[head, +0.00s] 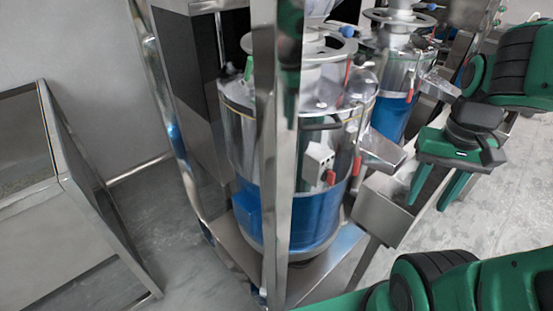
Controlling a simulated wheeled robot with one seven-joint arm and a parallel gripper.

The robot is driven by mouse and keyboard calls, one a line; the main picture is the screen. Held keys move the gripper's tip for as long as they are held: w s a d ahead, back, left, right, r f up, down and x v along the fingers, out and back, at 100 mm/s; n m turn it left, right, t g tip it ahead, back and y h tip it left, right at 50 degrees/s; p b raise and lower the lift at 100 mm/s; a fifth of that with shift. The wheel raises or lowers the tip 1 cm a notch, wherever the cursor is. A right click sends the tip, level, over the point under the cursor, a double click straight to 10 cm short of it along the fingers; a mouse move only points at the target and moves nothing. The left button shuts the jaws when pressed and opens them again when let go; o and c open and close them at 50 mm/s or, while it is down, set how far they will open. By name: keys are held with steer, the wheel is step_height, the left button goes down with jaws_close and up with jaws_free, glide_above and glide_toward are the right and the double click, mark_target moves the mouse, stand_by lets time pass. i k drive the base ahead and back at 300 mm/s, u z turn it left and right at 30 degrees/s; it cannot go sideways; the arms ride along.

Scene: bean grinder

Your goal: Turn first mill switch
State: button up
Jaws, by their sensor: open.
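The nearer mill (238,130) is a large metal drum with a blue lower band, standing in a steel frame. A small grey switch box (318,160) is on its front side, with a red part (331,177) at its lower right. A red-tipped lever (357,165) is just right of it. I cannot tell the switch's position. A second, similar mill (391,112) stands behind to the right. My gripper (427,206) is to the right of the nearer mill, fingers spread and pointing down, empty and apart from the mill and its switch box.
A steel upright (269,200) crosses in front of the nearer mill, left of the switch box. Metal chutes (380,148) and a steel bin (385,214) lie between the mill and my gripper. A steel table (75,190) stands at left. Floor (500,200) at right is open.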

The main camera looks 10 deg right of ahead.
mark_target(328, 176)
steer(key=z, duration=0.4)
steer(key=k, duration=1.05)
steer(key=u, duration=0.65)
